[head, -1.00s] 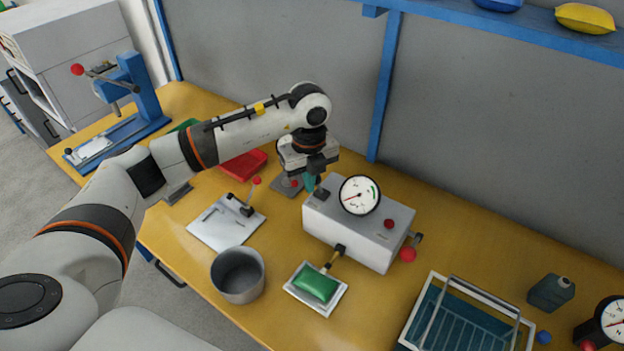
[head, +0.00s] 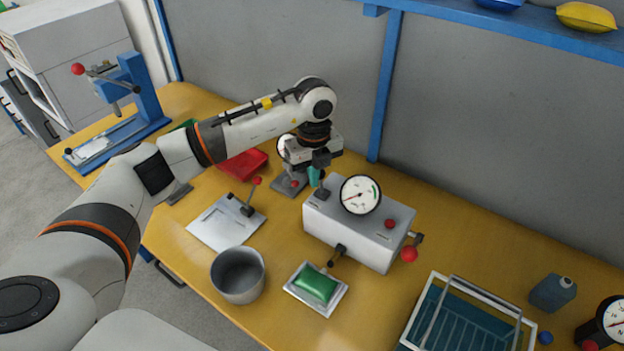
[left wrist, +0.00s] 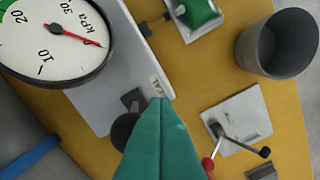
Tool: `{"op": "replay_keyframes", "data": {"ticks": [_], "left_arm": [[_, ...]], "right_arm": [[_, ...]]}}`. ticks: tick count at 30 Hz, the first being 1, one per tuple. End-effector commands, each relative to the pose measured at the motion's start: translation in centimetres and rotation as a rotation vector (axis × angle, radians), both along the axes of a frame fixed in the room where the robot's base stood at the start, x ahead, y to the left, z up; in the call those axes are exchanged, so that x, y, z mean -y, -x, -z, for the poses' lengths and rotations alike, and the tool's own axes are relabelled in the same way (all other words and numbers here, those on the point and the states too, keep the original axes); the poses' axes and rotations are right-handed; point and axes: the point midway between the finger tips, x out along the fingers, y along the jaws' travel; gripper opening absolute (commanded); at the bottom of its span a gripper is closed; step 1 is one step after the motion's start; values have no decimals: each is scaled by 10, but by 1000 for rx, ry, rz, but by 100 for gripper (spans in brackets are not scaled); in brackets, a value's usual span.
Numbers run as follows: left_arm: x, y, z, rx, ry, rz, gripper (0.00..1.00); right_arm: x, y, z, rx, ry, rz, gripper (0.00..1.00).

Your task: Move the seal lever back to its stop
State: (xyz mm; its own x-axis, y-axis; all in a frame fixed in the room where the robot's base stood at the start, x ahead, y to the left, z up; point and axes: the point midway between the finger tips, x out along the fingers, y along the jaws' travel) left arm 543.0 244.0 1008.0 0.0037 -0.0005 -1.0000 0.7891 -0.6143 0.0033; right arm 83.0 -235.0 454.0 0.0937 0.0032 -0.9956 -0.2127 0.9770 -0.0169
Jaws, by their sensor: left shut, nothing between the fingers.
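The seal lever, a short black lever (head: 322,191), stands at the left end of the grey box (head: 357,233) that carries a round gauge. In the left wrist view its dark round knob (left wrist: 124,131) shows beside a partly hidden SEAL label. My left gripper (head: 314,178) is over that end of the box, its teal fingers close to the lever on its left side. In the left wrist view the shut, empty fingers (left wrist: 154,102) lie right beside the knob and cover part of that area. I cannot tell whether they touch it. My right gripper is not in view.
The gauge (head: 360,195) rises from the box. A red-knobbed lever (head: 409,254) is at its right end. In front are a tray with a green pack (head: 316,286) and a grey cup (head: 238,274). A white plate with a red-tipped lever (head: 225,223) lies to the left.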

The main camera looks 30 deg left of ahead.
Motion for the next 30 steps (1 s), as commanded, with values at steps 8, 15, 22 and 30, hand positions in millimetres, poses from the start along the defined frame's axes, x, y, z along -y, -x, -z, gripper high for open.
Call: {"op": "replay_keyframes", "data": {"ticks": [8, 15, 22, 30], "left_arm": [[3, -10, 5, -5, 0, 3, 0], [4, -10, 6, -9, 0, 5, 0], [5, -15, 9, -11, 1, 5, 0], [6, -22, 9, -9, 0, 4, 0]], "right_arm": [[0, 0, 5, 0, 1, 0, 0], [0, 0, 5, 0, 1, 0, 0], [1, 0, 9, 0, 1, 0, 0], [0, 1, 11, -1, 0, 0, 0]]}}
